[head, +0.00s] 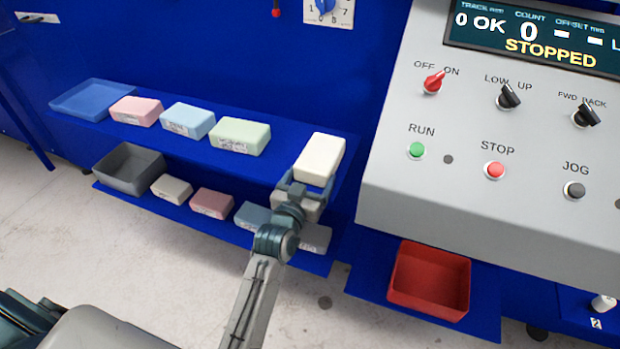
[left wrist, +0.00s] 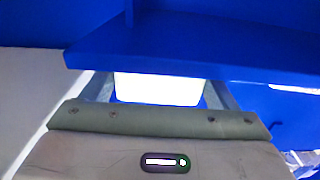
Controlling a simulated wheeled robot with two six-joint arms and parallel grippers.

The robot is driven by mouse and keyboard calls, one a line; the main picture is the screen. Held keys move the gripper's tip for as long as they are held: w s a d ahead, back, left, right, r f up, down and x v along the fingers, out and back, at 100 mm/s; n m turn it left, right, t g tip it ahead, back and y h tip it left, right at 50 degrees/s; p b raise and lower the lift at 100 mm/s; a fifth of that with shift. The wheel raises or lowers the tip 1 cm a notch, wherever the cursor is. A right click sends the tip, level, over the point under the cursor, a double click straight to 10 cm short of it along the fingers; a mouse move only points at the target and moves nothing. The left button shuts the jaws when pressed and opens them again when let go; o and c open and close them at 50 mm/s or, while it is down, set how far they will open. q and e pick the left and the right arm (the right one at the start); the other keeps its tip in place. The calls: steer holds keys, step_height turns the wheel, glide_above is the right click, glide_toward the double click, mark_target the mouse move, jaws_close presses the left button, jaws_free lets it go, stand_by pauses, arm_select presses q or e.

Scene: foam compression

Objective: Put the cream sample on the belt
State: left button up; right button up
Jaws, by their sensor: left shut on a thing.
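The cream sample (head: 320,157) is a pale foam block at the right end of the upper blue shelf. My left gripper (head: 305,180) is shut on it from the near side. In the left wrist view the sample (left wrist: 158,88) shows as a bright white block between the two fingers (left wrist: 160,92), close to a blue shelf edge. Whether it touches the shelf cannot be told. The belt cannot be made out in either view. My right gripper is not in view.
Pink (head: 136,111), blue (head: 188,121) and green (head: 240,136) blocks and a blue tray (head: 92,97) share the upper shelf. A grey bin (head: 128,168) and several blocks sit below. The control panel (head: 400,200), reading STOPPED, and a red bin (head: 430,281) stand at right.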

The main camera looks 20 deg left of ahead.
arm_select(q)
steer(key=shift+f, duration=0.1)
steer(key=o, duration=0.6)
steer(key=shift+o, duration=1.4)
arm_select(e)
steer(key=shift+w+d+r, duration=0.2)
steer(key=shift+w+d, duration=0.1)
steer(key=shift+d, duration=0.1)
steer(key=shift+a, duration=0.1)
